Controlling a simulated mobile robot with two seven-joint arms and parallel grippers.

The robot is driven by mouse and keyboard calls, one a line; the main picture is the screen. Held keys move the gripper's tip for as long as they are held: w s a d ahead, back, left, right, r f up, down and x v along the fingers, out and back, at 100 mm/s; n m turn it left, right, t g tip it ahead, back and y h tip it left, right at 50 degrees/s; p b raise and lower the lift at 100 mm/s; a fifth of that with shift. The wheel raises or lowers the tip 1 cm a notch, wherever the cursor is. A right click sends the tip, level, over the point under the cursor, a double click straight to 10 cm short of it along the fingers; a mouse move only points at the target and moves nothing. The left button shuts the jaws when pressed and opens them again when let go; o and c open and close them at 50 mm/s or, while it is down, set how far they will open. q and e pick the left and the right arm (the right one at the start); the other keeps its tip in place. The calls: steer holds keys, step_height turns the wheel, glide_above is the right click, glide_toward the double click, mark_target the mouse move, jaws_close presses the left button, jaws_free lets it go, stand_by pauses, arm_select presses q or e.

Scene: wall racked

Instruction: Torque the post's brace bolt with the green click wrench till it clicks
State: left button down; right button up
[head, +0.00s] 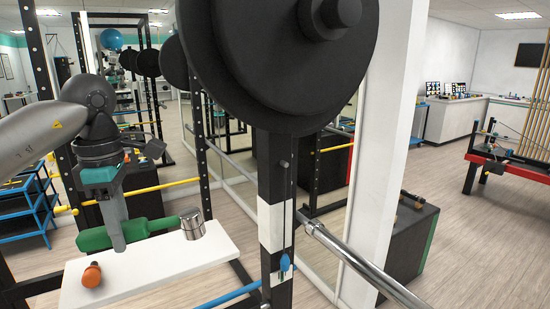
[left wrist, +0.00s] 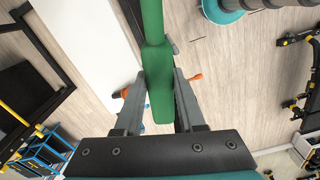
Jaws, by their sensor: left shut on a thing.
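The green click wrench (head: 150,227) has a thick green grip and a silver head (head: 192,224) that points right. My left gripper (head: 118,242) is shut on its grip. The left wrist view shows the green wrench (left wrist: 157,75) between the two fingers of my left gripper (left wrist: 158,105). The wrench head is left of the black post (head: 275,185), apart from it in the picture. The post has white bands, a small grey knob (head: 284,163) and a blue piece (head: 284,263). I cannot tell which part is the brace bolt. My right gripper is not in view.
A white board (head: 150,265) lies below the wrench, with an orange-ended tool (head: 92,275) on it. Large black plates (head: 290,60) hang in front of the post's top. A silver bar (head: 360,262) runs right from the post. Open floor (head: 460,230) shows at right.

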mark_target(131, 243)
arm_select(q)
steer(key=f+m, duration=0.1)
steer(key=d+f+m+b, duration=0.1)
steer(key=f, duration=0.1)
steer(key=f+m+b, duration=0.1)
steer(key=shift+s+d+f, duration=0.3)
steer(key=shift+d+f, duration=0.05)
steer(key=shift+f, duration=0.05)
steer(key=s+d+f+m+b, duration=0.4)
steer(key=s+f+m+b, duration=0.1)
steer(key=f+m, duration=0.4)
steer(key=s+d+f+m+b, duration=0.4)
steer(key=s+f+m, duration=0.1)
steer(key=f+m, duration=0.4)
steer(key=shift+s+d+f+b, duration=0.25)
steer(key=shift+s+f+b, duration=0.1)
steer(key=shift+f, duration=0.15)
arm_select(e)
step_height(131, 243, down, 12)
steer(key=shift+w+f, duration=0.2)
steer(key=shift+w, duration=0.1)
arm_select(q)
steer(key=shift+w, duration=0.15)
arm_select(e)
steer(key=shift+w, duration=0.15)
